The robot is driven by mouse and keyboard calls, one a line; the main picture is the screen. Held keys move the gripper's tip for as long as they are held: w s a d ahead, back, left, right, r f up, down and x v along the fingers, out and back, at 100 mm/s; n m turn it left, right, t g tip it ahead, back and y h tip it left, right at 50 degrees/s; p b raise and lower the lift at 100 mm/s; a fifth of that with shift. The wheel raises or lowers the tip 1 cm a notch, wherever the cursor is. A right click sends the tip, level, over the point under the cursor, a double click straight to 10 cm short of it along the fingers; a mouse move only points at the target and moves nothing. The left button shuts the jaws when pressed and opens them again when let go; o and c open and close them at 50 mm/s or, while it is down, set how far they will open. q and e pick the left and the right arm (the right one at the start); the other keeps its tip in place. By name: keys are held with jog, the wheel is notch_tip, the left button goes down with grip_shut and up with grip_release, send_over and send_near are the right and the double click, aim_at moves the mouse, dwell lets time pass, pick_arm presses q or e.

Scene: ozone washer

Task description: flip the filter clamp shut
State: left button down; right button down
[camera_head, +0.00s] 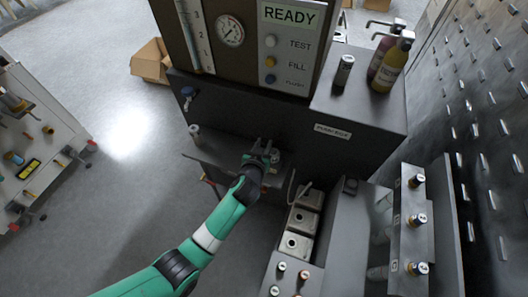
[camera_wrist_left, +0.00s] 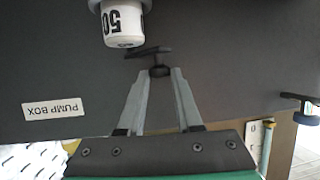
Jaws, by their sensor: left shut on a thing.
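My left gripper (camera_head: 262,148) reaches in to the dark front of the pump box (camera_head: 285,125). In the left wrist view its two grey fingers (camera_wrist_left: 160,76) converge on the stem of a small black T-shaped handle, which I take to be the filter clamp (camera_wrist_left: 150,51). The fingers are shut on it. A white cylinder marked "50" (camera_wrist_left: 123,22), likely the filter, is beside the handle's bar; I cannot tell whether they touch. In the head view the gripper hides most of the clamp. My right gripper is in neither view.
A panel with a READY display (camera_head: 288,14) and a gauge (camera_head: 230,30) stands above. Bottles (camera_head: 388,68) and a dark can (camera_head: 344,70) stand on the box at right. Metal blocks (camera_head: 299,222) sit lower right. Floor at left is open.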

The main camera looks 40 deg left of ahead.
pick_arm(q)
jog(key=shift+d+f+n+g+y+b, duration=0.2)
jog(key=shift+d+n+g+y+b, duration=0.25)
jog(key=shift+d+n+y, duration=0.2)
jog(key=shift+d+n+g+y, duration=0.15)
jog(key=shift+n+g+y, duration=0.1)
jog(key=shift+n+y, duration=0.15)
jog(key=shift+d+n+y+b, duration=0.1)
jog(key=shift+n+y+b, duration=0.15)
jog(key=shift+n+b, duration=0.1)
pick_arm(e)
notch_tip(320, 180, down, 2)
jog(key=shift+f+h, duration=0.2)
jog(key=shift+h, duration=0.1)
pick_arm(q)
jog(key=shift+g, duration=0.3)
jog(key=c, duration=0.6)
grip_release()
jog(key=shift+r, duration=0.15)
